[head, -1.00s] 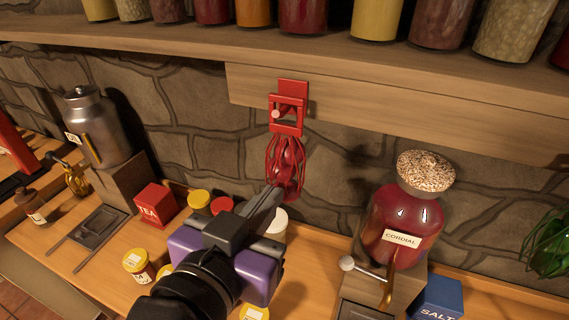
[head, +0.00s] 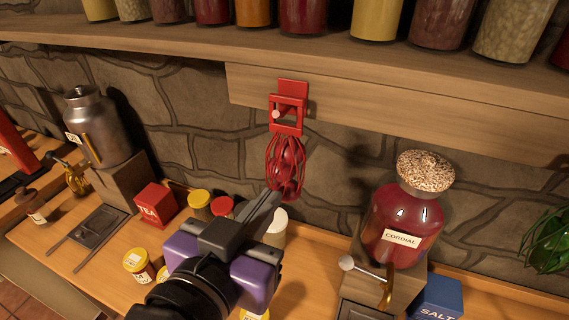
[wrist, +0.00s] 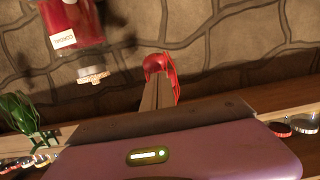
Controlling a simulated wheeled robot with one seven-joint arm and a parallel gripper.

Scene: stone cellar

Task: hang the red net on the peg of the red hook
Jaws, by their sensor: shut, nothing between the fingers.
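The red hook (head: 292,88) is fixed to the wooden board under the shelf, with a pale-tipped peg (head: 277,114). The red net (head: 285,165) hangs below it with its red square loop (head: 287,131) around the peg, as far as the head view shows. Round red things sit inside the net. My gripper (head: 276,196) is shut and empty, its fingertips at the net's lower end; whether they touch it I cannot tell. In the wrist view the fingers (wrist: 158,92) point at the net's bottom (wrist: 158,64), which partly hides behind them.
The cordial jar (head: 404,222) with its tap stands on a block to the right, beside the blue salt box (head: 437,297). The red tea box (head: 155,204) and several small jars stand on the counter at left. Filled jars line the shelf above.

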